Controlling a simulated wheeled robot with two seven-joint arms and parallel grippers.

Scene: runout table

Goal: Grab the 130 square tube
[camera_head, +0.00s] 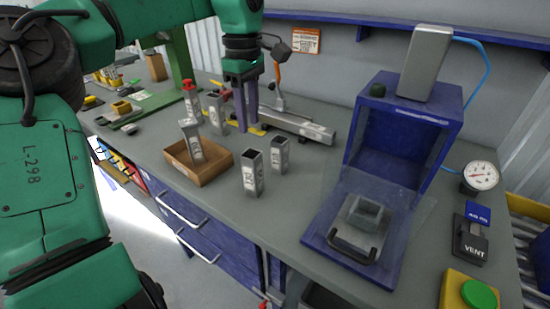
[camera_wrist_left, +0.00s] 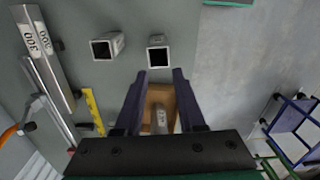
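Several short grey square tubes stand on the table; their label numbers are too small for me to tell which is the 130. One upright tube (camera_head: 252,174) stands right of the cardboard box, and another (camera_head: 279,155) stands just behind it. A third tube (camera_head: 193,143) stands tilted in the box (camera_head: 206,176), and one more (camera_head: 216,113) stands behind the box. My left gripper (camera_head: 246,127) points down with its purple fingers apart and empty. In the left wrist view, the gripper (camera_wrist_left: 154,75) shows the box (camera_wrist_left: 177,107) between its fingers, with two open-ended tubes (camera_wrist_left: 158,56) (camera_wrist_left: 106,46) beyond the tips. My right gripper is not in view.
A long tube (camera_head: 297,127) lies behind, labelled 300 in the left wrist view (camera_wrist_left: 42,55). A blue press enclosure (camera_head: 404,130) with a clear guard stands right, near a gauge (camera_head: 480,176) and a green button (camera_head: 478,294). Bare table lies between the tubes and the enclosure.

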